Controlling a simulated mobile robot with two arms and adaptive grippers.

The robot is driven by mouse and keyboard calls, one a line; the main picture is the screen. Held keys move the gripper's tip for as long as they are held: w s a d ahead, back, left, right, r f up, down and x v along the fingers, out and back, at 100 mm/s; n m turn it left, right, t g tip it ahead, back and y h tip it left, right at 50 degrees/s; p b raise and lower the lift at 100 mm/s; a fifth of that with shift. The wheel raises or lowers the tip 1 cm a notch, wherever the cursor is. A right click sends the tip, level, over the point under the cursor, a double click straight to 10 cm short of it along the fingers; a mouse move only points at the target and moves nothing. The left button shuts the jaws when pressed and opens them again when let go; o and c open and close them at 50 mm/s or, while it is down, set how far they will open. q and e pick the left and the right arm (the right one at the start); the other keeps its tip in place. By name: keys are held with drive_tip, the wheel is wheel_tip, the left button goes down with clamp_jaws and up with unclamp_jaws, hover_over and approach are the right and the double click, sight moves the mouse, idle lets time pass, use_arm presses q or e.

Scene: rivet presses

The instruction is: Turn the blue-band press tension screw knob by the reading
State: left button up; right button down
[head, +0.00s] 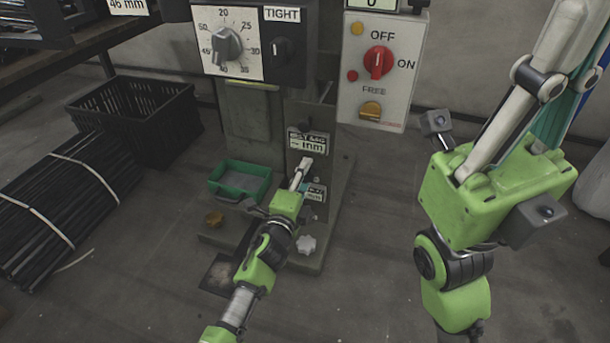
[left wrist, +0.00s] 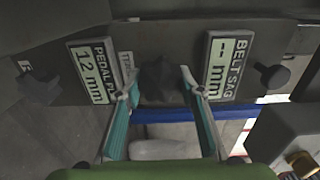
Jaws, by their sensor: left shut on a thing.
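My left gripper (head: 300,172) reaches down to the lower column of a grey press (head: 250,125). In the left wrist view its two fingers (left wrist: 157,88) stand either side of a dark knob (left wrist: 158,80) and are shut on it. A sign starting "PEDAL PL", reading 12 mm (left wrist: 92,78), is left of the knob. The "BELT SAG" display (left wrist: 226,68), right of it, shows a dash before mm. A blue bar (left wrist: 190,113) passes below. In the head view my gripper hides the knob. My right gripper (head: 540,110) is close to the camera, fingertips out of frame.
The press has a dial (head: 227,45) and a TIGHT switch (head: 283,52). A panel (head: 344,100) with a red OFF/ON switch (head: 379,63) is beside it.

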use_arm(q)
drive_tip(key=o, duration=1.1)
drive_tip(key=v, duration=1.2)
